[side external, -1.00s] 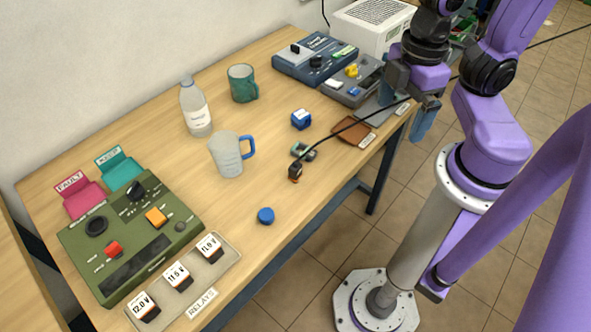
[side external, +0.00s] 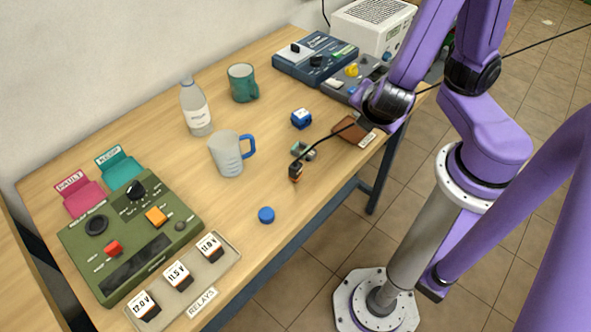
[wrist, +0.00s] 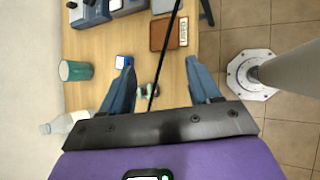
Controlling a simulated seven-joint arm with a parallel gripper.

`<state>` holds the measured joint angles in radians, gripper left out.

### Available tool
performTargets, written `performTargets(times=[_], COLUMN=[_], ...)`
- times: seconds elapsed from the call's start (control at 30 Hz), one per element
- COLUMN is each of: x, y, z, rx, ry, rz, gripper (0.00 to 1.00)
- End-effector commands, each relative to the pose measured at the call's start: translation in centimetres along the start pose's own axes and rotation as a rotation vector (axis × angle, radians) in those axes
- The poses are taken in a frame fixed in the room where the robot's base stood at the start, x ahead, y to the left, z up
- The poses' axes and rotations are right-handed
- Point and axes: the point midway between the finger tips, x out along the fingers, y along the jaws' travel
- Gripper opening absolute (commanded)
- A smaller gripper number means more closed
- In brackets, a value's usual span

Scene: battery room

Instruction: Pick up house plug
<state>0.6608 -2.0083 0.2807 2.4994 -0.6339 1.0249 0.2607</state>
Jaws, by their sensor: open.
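A black plug with an orange part (side external: 295,171), which I take to be the house plug, sits on the wooden table near its front edge. A black cable (side external: 340,130) runs from it up to the right, and the cable also crosses the wrist view (wrist: 168,45). In the wrist view my gripper (wrist: 162,88) is open, its two blue fingers apart with the cable passing between them. The plug itself is hidden there. In the side view my fingers are hidden behind my arm, to the right of the plug.
A small grey-green item (side external: 302,150) lies just behind the plug, and a blue block (side external: 301,119) farther back. A brown tray (side external: 350,132) is to the right. A measuring jug (side external: 230,155), bottle (side external: 196,110) and green mug (side external: 242,83) stand left. A blue cap (side external: 266,215) lies in front.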

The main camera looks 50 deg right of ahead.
Motion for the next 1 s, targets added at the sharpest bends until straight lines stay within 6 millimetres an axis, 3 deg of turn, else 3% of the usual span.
performTargets(times=[0.27,0.47,0.73,1.0], x=[2.2,3.1,4.8,6.2], y=[3.0,3.9,2.6,0.9], z=[-3.9,-8.2,-14.3,-17.0], rx=[-0.337,-0.595,-0.953,-1.139], ry=[-0.161,-0.199,-0.167,-0.118], rz=[0.376,0.636,0.918,1.022], gripper=[0.62,0.62,0.62,0.62])
